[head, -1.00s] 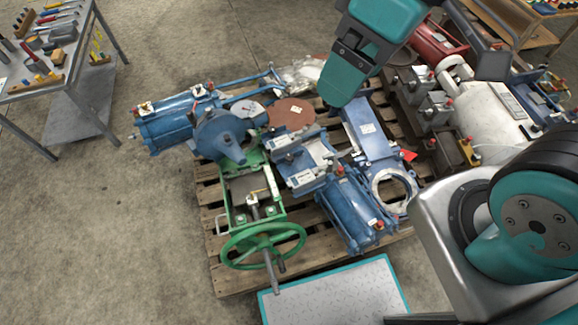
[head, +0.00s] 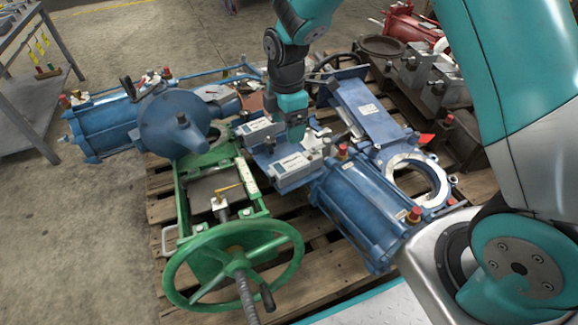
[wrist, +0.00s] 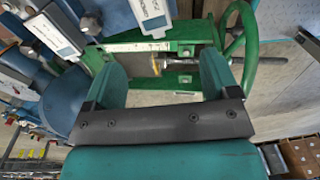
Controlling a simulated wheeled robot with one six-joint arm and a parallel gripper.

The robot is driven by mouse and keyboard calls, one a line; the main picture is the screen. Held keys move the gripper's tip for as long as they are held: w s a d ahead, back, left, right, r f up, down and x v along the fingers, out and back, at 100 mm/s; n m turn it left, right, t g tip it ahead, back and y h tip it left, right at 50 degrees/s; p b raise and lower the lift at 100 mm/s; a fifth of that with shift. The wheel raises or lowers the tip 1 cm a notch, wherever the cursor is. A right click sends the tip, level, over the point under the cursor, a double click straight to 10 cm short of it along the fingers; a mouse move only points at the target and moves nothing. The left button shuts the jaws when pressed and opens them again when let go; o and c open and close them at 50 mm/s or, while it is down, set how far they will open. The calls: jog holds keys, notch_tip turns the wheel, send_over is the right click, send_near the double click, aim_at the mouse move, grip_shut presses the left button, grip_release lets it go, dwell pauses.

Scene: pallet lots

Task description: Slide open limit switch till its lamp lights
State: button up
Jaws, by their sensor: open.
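Two grey boxes with white labels, which look like limit switches, sit on a blue valve body: a nearer one (head: 292,168) and a farther one (head: 262,130). Two such boxes also show at the top of the wrist view, one at left (wrist: 55,32) and one at centre (wrist: 150,15). I cannot tell which is meant, and no lit lamp can be made out. My gripper (head: 297,138) points down beside these boxes in the head view. In the wrist view its teal fingers (wrist: 162,72) are apart with nothing held between them; contact with a box cannot be told.
A green gate valve with a handwheel (head: 232,262) and a yellow pointer stands in front left. Blue cylinders (head: 365,212) and (head: 95,125) flank the boxes on the wooden pallet (head: 165,212). A grey bench (head: 28,115) stands at left; open floor lies before it.

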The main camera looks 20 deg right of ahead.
jog(key=n+b, duration=0.1)
jog(key=b, duration=0.1)
send_over(290, 164)
jog(key=f, duration=0.4)
jog(key=w+f, duration=0.1)
jog(key=f, duration=0.2)
jog(key=shift+f, duration=0.1)
jog(key=f+b, duration=0.1)
jog(key=b, duration=0.1)
jog(key=f+b, duration=0.4)
jog(key=shift+s+f, duration=0.2)
jog(key=shift+s, duration=0.1)
jog(key=shift+s+f+b, duration=0.2)
jog(key=shift+f+b, duration=0.15)
jog(key=shift+f, duration=1.55)
